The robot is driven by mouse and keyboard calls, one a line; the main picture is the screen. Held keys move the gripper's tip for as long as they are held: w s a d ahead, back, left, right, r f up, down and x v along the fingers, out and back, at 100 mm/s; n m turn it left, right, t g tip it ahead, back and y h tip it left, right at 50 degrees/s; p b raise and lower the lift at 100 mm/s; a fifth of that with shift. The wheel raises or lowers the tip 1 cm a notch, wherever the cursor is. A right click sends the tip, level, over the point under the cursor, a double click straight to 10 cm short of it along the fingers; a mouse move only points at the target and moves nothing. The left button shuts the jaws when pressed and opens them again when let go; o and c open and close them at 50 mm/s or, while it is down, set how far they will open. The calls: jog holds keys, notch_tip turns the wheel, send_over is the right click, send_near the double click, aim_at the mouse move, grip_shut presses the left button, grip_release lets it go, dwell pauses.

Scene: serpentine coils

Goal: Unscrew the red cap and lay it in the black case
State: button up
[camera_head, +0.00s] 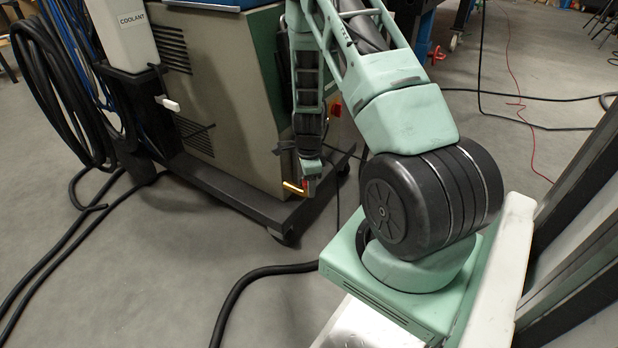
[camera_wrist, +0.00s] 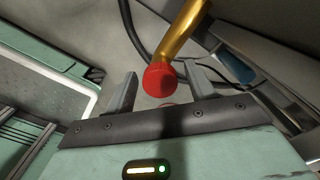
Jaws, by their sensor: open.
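The red cap (camera_wrist: 159,80) sits on the end of a bent brass pipe (camera_wrist: 181,35) in the wrist view. My gripper (camera_wrist: 160,72) is open, with one finger on each side of the cap and a visible gap to both. I cannot tell how deep the cap lies between the fingers. I see no black case in either view.
A grey-green machine cabinet (camera_head: 235,85) stands on a dark wheeled base (camera_head: 205,185) beside my arm. A white coolant container (camera_head: 132,35) and coiled black hoses (camera_head: 55,90) are at its left. A thick black hose (camera_head: 245,283) crosses the otherwise open floor in front.

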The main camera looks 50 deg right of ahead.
jog(key=shift+c, duration=0.3)
jog(key=c, duration=1.1)
jog(key=shift+n+p, duration=0.55)
jog(key=shift+n, duration=1.15)
jog(key=shift+n+p, duration=0.4)
jog(key=shift+n, duration=1.2)
jog(key=shift+p, duration=0.3)
jog(key=n+p, duration=0.1)
jog(key=n, duration=0.2)
